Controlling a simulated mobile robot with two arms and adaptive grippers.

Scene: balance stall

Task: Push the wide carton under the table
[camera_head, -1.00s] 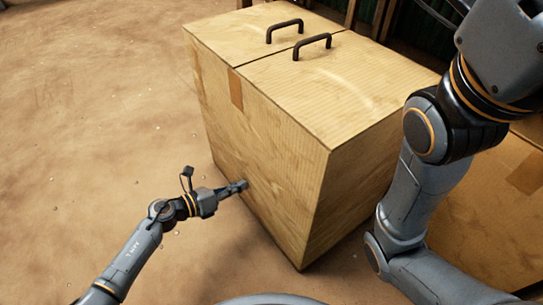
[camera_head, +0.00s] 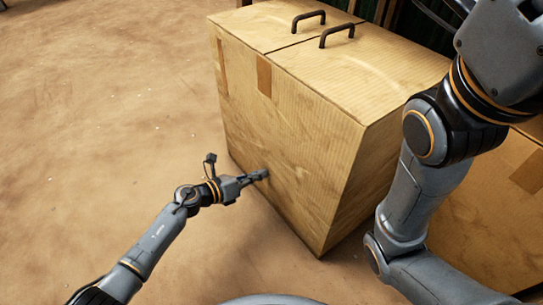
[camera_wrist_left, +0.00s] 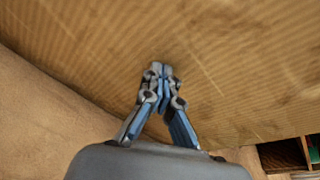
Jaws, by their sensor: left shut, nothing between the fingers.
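The wide carton (camera_head: 300,150) is a large tan box with two dark handles on its top and brown tape at its upper edge. It stands upright on the sandy floor in the middle of the head view. My left gripper (camera_head: 264,174) is shut and empty, with its tips at the lower part of the carton's near left face. In the left wrist view the shut fingertips (camera_wrist_left: 160,68) are against or very close to the carton's face (camera_wrist_left: 230,60). My right arm crosses the right side of the head view, but its gripper is out of view. I cannot make out the table.
Another tan carton (camera_head: 475,225) stands at the right, partly behind my right arm. Dark shelving or wooden posts (camera_head: 405,8) show at the back. The sandy floor (camera_head: 100,120) on the left is clear.

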